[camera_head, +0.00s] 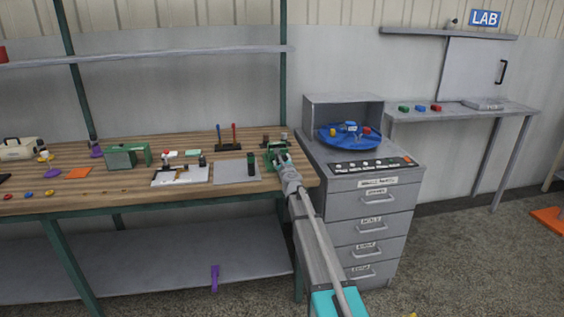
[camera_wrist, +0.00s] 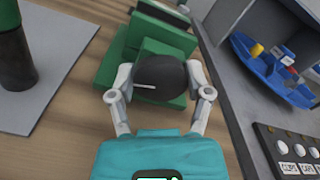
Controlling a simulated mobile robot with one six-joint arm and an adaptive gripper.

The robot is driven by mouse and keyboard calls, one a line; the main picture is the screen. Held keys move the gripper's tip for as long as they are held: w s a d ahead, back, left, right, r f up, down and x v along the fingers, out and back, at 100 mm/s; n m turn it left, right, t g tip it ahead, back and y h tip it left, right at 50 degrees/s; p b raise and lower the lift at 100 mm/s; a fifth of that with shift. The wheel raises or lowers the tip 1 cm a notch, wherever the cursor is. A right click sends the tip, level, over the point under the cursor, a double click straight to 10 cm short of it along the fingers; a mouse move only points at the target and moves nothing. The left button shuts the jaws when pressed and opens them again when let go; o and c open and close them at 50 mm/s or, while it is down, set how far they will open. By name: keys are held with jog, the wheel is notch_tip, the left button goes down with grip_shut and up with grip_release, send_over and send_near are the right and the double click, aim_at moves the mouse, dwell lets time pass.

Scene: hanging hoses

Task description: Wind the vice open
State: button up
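The green vice (camera_head: 277,150) stands at the right end of the wooden workbench, and it fills the upper middle of the wrist view (camera_wrist: 150,40). A dark round knob (camera_wrist: 160,77) with a pale line across it faces me at the vice's near end. My gripper (camera_wrist: 160,82) has one grey finger on each side of this knob, and both fingertips appear to touch its rim. In the head view my gripper (camera_head: 287,170) is right in front of the vice and covers part of it. The vice's jaw gap is not clear in either view.
A grey mat (camera_head: 236,172) with a dark green cylinder (camera_head: 251,163) lies left of the vice. A grey drawer cabinet (camera_head: 375,215) stands close on the right, with a button panel and a blue tray (camera_head: 342,137) on top. The bench (camera_head: 120,195) holds several other items.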

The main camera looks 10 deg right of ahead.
jog(key=o, duration=0.4)
jog(key=shift+s, duration=0.15)
jog(key=s, duration=1.1)
jog(key=shift+s, duration=0.35)
